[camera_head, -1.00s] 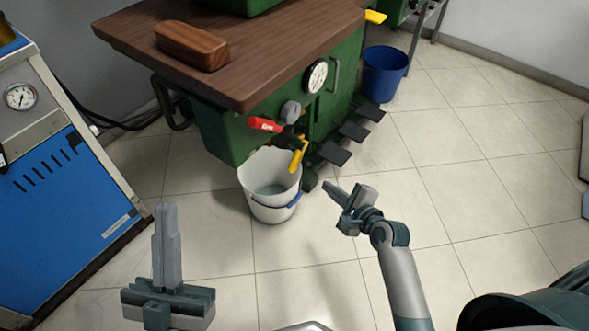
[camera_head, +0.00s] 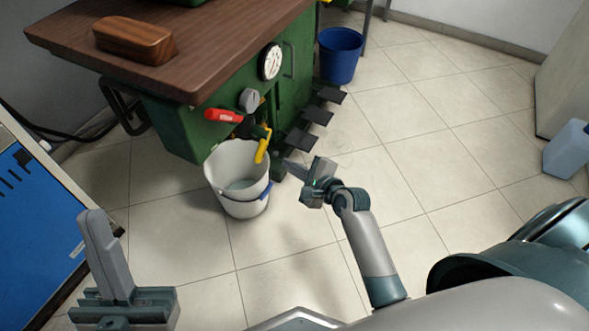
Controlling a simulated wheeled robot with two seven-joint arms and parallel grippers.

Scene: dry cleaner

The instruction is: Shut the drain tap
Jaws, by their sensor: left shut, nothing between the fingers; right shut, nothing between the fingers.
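A yellow lever handle (camera_head: 262,146) hangs steeply down and slightly tilted from the green machine's front, above a white bucket (camera_head: 236,157). It appears to be the drain tap. A red lever handle (camera_head: 224,115) points left just above it, next to a round grey knob (camera_head: 249,100). My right gripper (camera_head: 290,168) is shut and empty, just right of the bucket and the yellow handle in the picture, with a small gap to the handle. My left gripper (camera_head: 93,220) is shut and empty at the lower left, far from the handles, fingers pointing up.
The machine's wooden top (camera_head: 194,78) overhangs the handles and bears a brown wooden block (camera_head: 134,40). Black pedals (camera_head: 303,140) stick out right of the bucket. A blue machine (camera_head: 35,215) stands at left, a blue bucket (camera_head: 338,57) behind.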

